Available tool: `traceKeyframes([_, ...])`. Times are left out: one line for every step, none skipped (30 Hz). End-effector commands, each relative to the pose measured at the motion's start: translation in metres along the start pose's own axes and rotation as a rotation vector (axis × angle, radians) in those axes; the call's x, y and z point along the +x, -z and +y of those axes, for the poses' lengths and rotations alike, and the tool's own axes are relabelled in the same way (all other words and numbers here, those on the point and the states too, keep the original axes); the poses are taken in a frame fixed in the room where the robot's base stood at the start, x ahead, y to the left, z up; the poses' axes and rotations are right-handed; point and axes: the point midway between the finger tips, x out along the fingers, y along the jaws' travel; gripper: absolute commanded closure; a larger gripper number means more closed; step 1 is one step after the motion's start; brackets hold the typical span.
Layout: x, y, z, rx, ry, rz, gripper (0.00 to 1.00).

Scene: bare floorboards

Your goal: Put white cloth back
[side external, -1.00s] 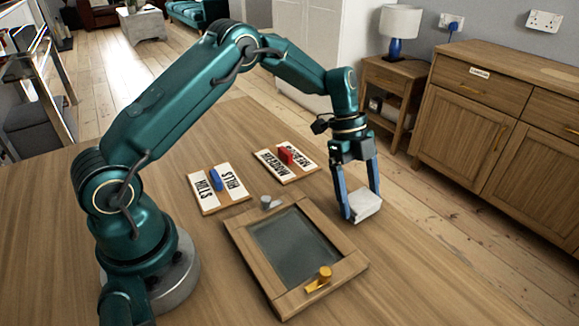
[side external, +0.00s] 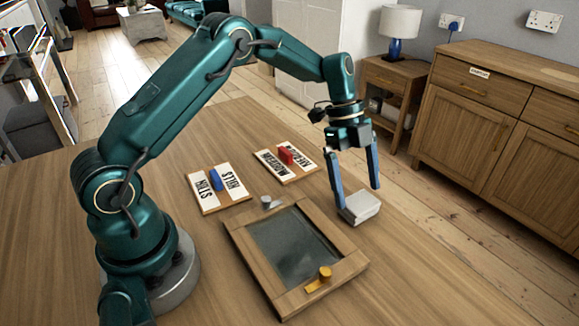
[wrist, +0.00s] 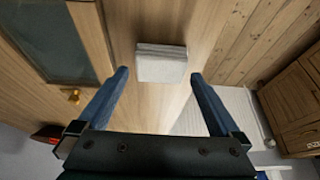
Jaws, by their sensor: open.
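The white cloth (side external: 362,207) is a folded block lying on the wooden table, just right of the framed dark panel. It also shows in the wrist view (wrist: 162,64), ahead of the fingertips and between their lines. My gripper (side external: 358,196) is open, with its blue fingers apart just above and behind the cloth. In the wrist view the open fingers (wrist: 158,76) have nothing between them.
A board with a blue peg (side external: 216,180) and a board with a red peg (side external: 286,156) lie behind the panel, with printed labels. A wooden sideboard (side external: 480,130) and a side table with a lamp (side external: 398,30) stand beyond the table.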

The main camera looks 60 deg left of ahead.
Motion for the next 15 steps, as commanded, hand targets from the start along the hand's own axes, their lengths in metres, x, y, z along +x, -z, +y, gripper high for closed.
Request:
traceKeyframes([-0.013,0.0,-0.002,0.0,0.009,0.0,0.0])
traceKeyframes([-0.02,0.0,-0.002,-0.001,0.009,-0.001,0.0])
traceKeyframes([-0.029,-0.001,-0.002,-0.001,0.009,-0.001,0.0])
traceKeyframes([-0.036,-0.001,-0.002,0.001,0.009,-0.001,0.0])
traceKeyframes([-0.043,-0.001,-0.002,0.0,0.008,-0.001,0.0])
traceKeyframes([-0.051,-0.001,-0.001,-0.001,0.008,-0.001,0.0])
traceKeyframes([-0.057,-0.001,-0.002,-0.001,0.008,0.0,0.0])
traceKeyframes([-0.062,0.0,-0.002,-0.001,0.007,0.0,0.0])
traceKeyframes([-0.07,-0.001,-0.001,-0.001,0.006,-0.001,0.0])
traceKeyframes([-0.074,-0.001,-0.001,-0.001,0.006,-0.001,0.0])
traceKeyframes([-0.077,-0.001,-0.001,0.0,0.005,-0.001,0.0])
traceKeyframes([-0.081,-0.001,-0.001,0.0,0.004,0.0,0.0])
traceKeyframes([-0.083,-0.001,-0.001,-0.001,0.004,0.0,0.0])
traceKeyframes([-0.085,0.0,-0.001,-0.001,0.002,0.0,0.0])
traceKeyframes([-0.088,0.0,-0.001,-0.001,0.003,0.0,0.0])
